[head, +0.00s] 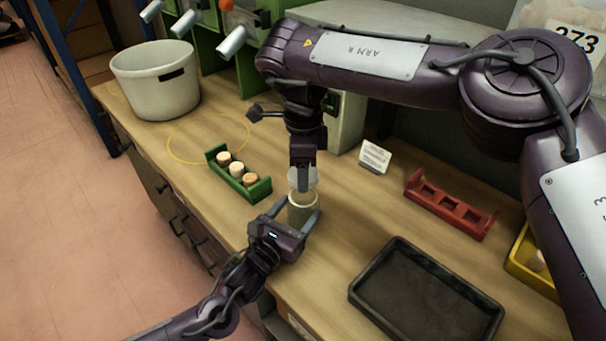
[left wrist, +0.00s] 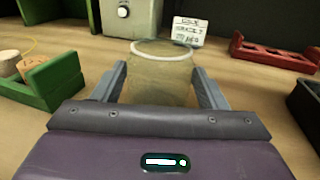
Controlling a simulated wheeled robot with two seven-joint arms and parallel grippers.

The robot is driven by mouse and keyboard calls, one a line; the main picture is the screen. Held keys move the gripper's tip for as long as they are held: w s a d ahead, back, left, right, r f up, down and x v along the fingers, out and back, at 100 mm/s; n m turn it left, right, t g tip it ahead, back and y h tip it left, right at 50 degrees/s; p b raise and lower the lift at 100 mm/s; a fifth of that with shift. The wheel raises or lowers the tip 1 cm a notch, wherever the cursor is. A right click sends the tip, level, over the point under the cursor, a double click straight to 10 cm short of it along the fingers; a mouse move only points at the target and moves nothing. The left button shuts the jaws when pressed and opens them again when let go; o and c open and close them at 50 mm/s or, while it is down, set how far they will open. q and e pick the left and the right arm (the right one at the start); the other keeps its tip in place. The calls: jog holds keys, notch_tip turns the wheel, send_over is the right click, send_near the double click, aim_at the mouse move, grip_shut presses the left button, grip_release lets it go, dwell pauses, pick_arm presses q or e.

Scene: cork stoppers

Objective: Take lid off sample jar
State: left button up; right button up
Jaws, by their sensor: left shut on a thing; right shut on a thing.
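The sample jar (head: 302,212) stands upright on the wooden bench. It also shows in the left wrist view (left wrist: 160,80), pale and see-through with a whitish rim. My left gripper (head: 297,210) is shut on the jar's sides, one finger on each side. My right gripper (head: 302,182) points down from above and is shut on the pale round lid (head: 294,180). The lid appears just above the jar's mouth, partly hidden by the right fingers. The left wrist view shows neither the lid nor the right gripper.
A green rack (head: 250,191) with several corks stands left of the jar. A red rack (head: 450,208), a small card (head: 375,156) and a black tray (head: 425,300) lie to the right. A white pot (head: 155,90) stands at the far left, near a yellow loop (head: 180,160).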

pick_arm(q)
jog(key=o, duration=2)
